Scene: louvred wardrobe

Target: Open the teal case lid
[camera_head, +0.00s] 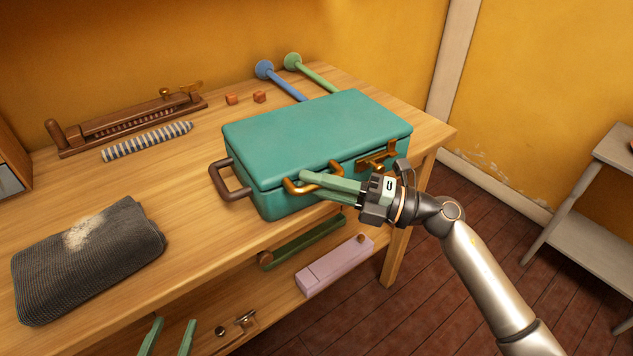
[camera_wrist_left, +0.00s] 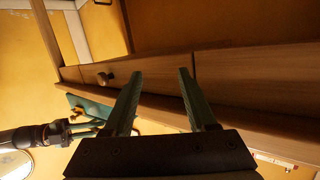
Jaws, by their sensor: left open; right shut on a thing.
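The teal case (camera_head: 310,138) sits on the wooden table with its lid down. A brown handle (camera_head: 228,180) is on its left side. On its front are a brass loop (camera_head: 292,188) and a brass latch (camera_head: 377,157). My right gripper (camera_head: 308,183) is shut on the brass loop, its green fingers partly covering it. My left gripper (camera_head: 170,336) is open and empty, low at the front edge of the table; only its fingertips show. Its two fingers also show apart in the left wrist view (camera_wrist_left: 157,72), with nothing between them.
A dark folded cloth (camera_head: 90,255) lies at the table's front left. A wooden rack (camera_head: 130,122), a striped roll (camera_head: 147,141) and small orange cubes (camera_head: 259,97) lie behind. Blue (camera_head: 280,78) and green (camera_head: 312,73) rods lie behind the case. A pink box (camera_head: 335,267) is on the lower shelf.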

